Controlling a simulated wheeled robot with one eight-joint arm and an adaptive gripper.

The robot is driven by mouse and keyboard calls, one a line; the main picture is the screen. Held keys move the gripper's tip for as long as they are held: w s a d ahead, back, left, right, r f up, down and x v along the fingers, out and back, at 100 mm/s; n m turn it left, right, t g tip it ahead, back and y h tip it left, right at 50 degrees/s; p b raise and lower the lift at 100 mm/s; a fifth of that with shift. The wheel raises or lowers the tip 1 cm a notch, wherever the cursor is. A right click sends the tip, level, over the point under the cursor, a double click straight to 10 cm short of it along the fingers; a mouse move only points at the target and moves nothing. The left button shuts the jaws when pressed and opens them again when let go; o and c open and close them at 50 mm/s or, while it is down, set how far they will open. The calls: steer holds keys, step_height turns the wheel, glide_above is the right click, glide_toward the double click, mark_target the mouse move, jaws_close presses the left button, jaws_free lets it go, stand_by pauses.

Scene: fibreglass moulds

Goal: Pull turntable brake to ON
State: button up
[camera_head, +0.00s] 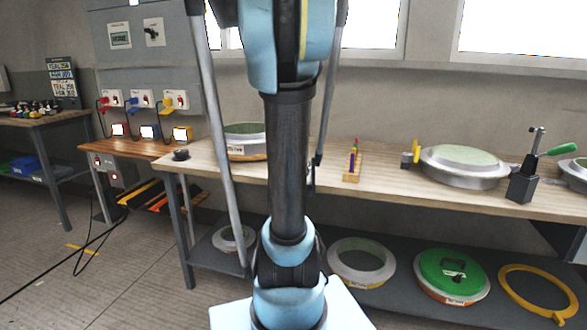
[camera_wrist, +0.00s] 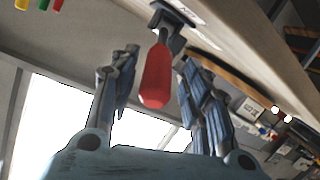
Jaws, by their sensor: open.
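A red handle (camera_wrist: 157,76) hangs from a dark bracket (camera_wrist: 170,22) at the top middle of the wrist view. It looks like the brake lever; no ON or OFF mark can be read. My gripper (camera_wrist: 157,62) is open, with one finger on each side of the red handle. I cannot tell whether either finger touches it. In the head view my arm rises through the middle and its end is out of the picture. The red handle is not seen there. Round moulds, one with a pale green top (camera_head: 465,158), sit on the bench.
The wooden bench (camera_head: 400,186) carries a rack of coloured pegs (camera_head: 353,162) and a dark clamp with a green handle (camera_head: 558,147). Below, the shelf holds a green disc (camera_head: 438,268) and a yellow ring (camera_head: 508,290). Open floor lies at left, crossed by a black cable.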

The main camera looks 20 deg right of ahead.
steer(key=v, duration=1)
stand_by(1.2)
steer(key=shift+s, duration=0.1)
steer(key=shift+f, duration=0.15)
